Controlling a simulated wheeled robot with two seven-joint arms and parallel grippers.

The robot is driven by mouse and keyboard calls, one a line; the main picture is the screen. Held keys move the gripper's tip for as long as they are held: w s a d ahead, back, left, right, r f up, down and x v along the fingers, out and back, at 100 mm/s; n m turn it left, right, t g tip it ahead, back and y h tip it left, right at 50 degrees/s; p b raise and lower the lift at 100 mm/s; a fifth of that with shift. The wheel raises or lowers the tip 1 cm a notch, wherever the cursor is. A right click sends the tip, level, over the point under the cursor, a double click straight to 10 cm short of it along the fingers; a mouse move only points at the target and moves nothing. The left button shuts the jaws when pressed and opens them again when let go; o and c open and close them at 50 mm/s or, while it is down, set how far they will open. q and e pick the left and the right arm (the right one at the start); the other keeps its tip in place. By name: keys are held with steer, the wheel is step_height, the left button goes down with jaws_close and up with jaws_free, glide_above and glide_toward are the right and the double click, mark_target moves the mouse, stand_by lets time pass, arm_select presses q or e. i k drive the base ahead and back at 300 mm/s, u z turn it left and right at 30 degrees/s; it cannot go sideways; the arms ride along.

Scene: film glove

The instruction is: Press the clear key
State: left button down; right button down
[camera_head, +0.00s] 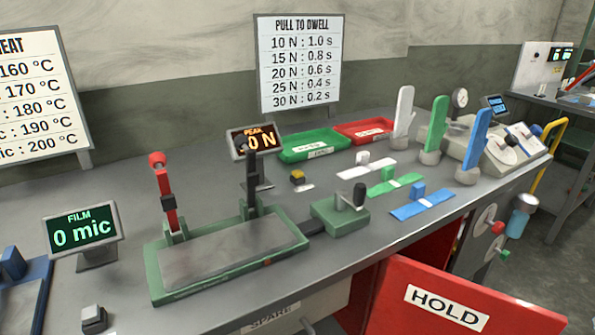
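No key in view has a readable "clear" label. A small yellow-topped key (297,176) stands on the bench beside the orange PEAK display (262,140), with a small pale label in front of it. The PEAK display reads about 0 N and is partly hidden by a black lever. A grey square key (93,316) stands at the lower left, in front of the green FILM display (82,230), which reads 0 mic. I cannot tell which is the clear key. Neither of my grippers is in view.
A green-framed plate (235,250) with a red-handled lever (165,195) and a black lever (250,180) fills the middle bench (350,250). Upright white, green and blue paddles (437,125) stand at right. A red HOLD panel (450,305) projects below the front edge.

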mark_target(296, 174)
steer(key=u, duration=2.1)
steer(key=k, duration=1.4)
steer(key=z, duration=2.2)
steer(key=i, duration=0.5)
steer(key=u, duration=0.05)
